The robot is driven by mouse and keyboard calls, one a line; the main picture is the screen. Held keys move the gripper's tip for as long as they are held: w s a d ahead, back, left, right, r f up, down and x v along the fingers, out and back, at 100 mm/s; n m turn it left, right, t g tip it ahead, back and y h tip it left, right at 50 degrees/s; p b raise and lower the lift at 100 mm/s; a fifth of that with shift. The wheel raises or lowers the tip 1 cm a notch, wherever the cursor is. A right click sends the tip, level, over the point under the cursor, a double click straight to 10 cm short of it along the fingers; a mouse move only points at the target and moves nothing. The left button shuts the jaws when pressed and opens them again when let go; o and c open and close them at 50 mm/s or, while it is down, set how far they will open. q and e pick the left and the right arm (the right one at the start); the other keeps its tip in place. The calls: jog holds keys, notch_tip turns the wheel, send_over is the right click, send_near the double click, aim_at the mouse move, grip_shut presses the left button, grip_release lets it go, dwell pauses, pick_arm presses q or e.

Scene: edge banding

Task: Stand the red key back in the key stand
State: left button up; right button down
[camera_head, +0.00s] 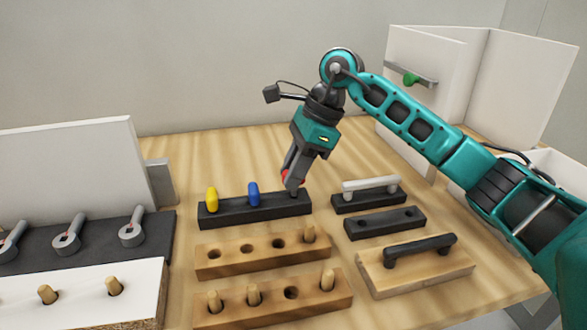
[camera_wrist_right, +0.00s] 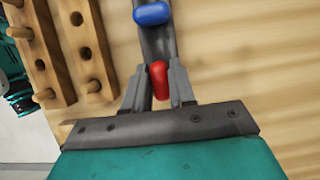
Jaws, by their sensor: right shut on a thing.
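The black key stand (camera_head: 254,207) lies on the wooden table, with a yellow key (camera_head: 212,199) at its left end and a blue key (camera_head: 254,193) near its middle. My right gripper (camera_head: 290,188) is over the stand's right end, shut on the red key (camera_head: 285,177), which is mostly hidden by the fingers in the head view. In the right wrist view the red key (camera_wrist_right: 159,80) is between the two fingers, in line with the stand (camera_wrist_right: 157,45) and the blue key (camera_wrist_right: 152,13). I cannot tell how deep the key sits in the stand. My left gripper is not in view.
Two wooden peg blocks (camera_head: 262,262) lie in front of the stand. A dark rack with grey cranked parts (camera_head: 68,240) is at left. White panels (camera_head: 430,70) stand at the back right.

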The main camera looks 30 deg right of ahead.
jog(key=shift+f+b, duration=0.75)
jog(key=shift+f, duration=0.3)
dwell(0.9)
jog(key=c, duration=0.8)
grip_release()
jog(key=shift+c, duration=0.2)
jog(key=shift+r, duration=0.1)
jog(key=shift+r+p, duration=1.9)
jog(key=shift+r, duration=0.55)
jog(key=shift+f, duration=0.1)
